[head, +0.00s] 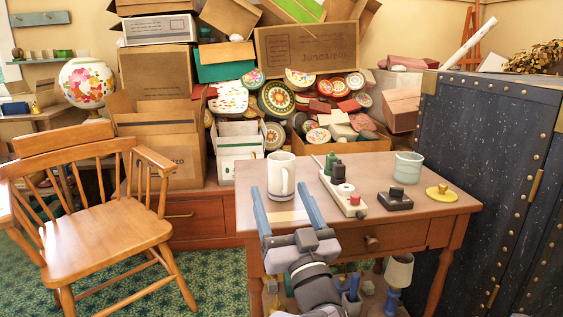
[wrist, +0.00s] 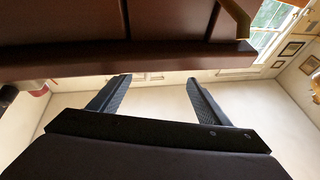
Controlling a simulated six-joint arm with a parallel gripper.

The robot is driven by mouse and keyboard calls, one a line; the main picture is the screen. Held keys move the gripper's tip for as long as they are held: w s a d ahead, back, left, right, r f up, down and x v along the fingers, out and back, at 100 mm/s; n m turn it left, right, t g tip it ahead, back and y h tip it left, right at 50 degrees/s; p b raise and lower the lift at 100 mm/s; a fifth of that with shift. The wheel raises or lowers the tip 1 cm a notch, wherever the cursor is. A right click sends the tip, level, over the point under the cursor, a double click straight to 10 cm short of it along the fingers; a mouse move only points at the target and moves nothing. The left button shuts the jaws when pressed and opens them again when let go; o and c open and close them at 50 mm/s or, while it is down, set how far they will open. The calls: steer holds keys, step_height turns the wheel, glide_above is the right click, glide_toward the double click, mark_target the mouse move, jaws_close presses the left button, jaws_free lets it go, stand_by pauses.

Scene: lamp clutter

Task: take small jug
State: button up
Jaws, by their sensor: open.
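The small jug (head: 281,176) is a white, upright, cylinder-like vessel with a handle on its front right side. It stands on the left part of the wooden table (head: 440,203). My gripper (head: 280,188) is open, with one blue finger low on each side of the jug in the head view. I cannot tell from this view how far the fingers are from the jug in depth. In the wrist view my open fingers (wrist: 157,82) have nothing visible between them, and I cannot make out the jug there.
Right of the jug are a power strip (head: 343,190) with green and dark items, a dark block (head: 394,199), a pale cup (head: 408,166) and a yellow lid-like piece (head: 440,193). A wooden chair (head: 105,240) stands left, a dark trunk (head: 490,150) right. Boxes are piled behind.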

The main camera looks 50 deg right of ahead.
mark_target(286, 191)
steer(key=d+g+p, duration=0.1)
steer(key=p, duration=0.1)
steer(key=w+d+r+g+p, duration=0.1)
steer(key=p, duration=0.1)
steer(key=d+g+p, duration=0.1)
steer(key=p, duration=0.1)
steer(key=shift+w+r+m, duration=0.15)
steer(key=shift+w+m, duration=0.1)
steer(key=shift+m, duration=0.05)
steer(key=g+p, duration=0.1)
steer(key=p, duration=0.1)
steer(key=shift+w+d+f+g+p, duration=0.2)
steer(key=shift+d+f+g+p, duration=0.1)
steer(key=shift+d+g, duration=0.1)
steer(key=shift+w+d+f+g+y+p, duration=0.1)
steer(key=shift+d+f+g+y+p, duration=0.1)
steer(key=shift+f+g+y+p, duration=0.3)
steer(key=shift+f, duration=0.1)
steer(key=shift+d, duration=0.1)
steer(key=shift+p+x, duration=0.75)
steer(key=shift+x, duration=0.45)
steer(key=shift+w+d, duration=0.3)
steer(key=shift+w, duration=0.05)
steer(key=shift+b+x, duration=0.35)
steer(key=shift+x, duration=0.45)
